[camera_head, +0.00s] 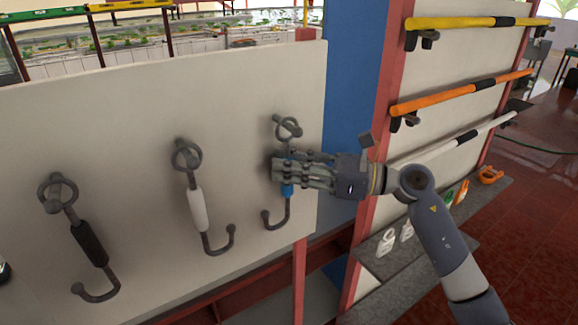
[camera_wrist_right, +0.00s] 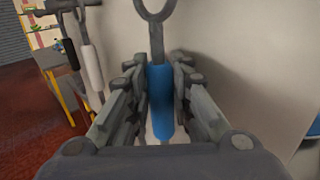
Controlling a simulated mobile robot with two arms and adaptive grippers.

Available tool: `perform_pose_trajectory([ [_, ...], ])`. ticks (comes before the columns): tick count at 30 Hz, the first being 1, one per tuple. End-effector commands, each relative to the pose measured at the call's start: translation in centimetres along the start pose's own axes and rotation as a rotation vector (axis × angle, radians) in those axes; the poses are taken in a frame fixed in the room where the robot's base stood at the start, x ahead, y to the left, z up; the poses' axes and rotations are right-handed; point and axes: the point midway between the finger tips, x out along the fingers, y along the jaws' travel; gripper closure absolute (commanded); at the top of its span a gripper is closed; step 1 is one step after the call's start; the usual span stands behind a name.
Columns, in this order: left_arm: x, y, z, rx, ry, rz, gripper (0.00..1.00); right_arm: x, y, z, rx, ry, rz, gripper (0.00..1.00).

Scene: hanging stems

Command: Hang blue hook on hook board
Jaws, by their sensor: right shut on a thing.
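The blue hook (camera_head: 287,190) is upright in front of the hook board (camera_head: 235,110), at its right end. My right gripper (camera_head: 279,172) is shut on the blue grip, which shows between its fingers in the right wrist view (camera_wrist_right: 160,95). The hook's top ring overlaps a peg (camera_head: 277,119) in the head view; I cannot tell for sure whether the ring is around it. Its curved lower end hangs free below my fingers. My left gripper is not in view.
A white hook (camera_head: 197,208) and a black hook (camera_head: 89,243) hang on pegs to the left. A blue panel (camera_head: 347,75) stands right of the board. Bars in yellow (camera_head: 460,23), orange (camera_head: 450,92) and white (camera_head: 440,150) are on another board, above a grey shelf (camera_head: 395,270).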

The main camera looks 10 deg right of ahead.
Motion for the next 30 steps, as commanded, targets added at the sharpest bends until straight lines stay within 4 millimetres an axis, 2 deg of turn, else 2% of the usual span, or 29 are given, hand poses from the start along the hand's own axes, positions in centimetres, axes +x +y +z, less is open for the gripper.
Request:
perform_pose_trajectory([
  [3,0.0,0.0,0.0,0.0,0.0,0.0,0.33,0.0,0.0,0.1,-0.001,-0.002,0.0,1.0],
  [4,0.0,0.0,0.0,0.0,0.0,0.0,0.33,0.0,0.0,0.1,-0.001,-0.002,0.0,0.73],
  [6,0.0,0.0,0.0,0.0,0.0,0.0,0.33,0.0,0.0,0.1,-0.001,-0.001,0.0,0.57],
  [16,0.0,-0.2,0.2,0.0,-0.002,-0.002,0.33,-0.1,0.0,-0.1,0.0,0.001,0.0,0.56],
  [20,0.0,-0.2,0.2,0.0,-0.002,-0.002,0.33,-0.9,-0.1,-0.1,0.001,0.003,-0.002,0.56],
  [23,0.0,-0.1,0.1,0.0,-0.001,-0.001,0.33,-2.6,-0.1,-0.2,0.001,0.005,-0.003,0.56],
  [30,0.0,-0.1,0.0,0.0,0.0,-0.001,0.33,-7.8,0.0,-0.1,0.001,0.004,-0.002,0.56],
])
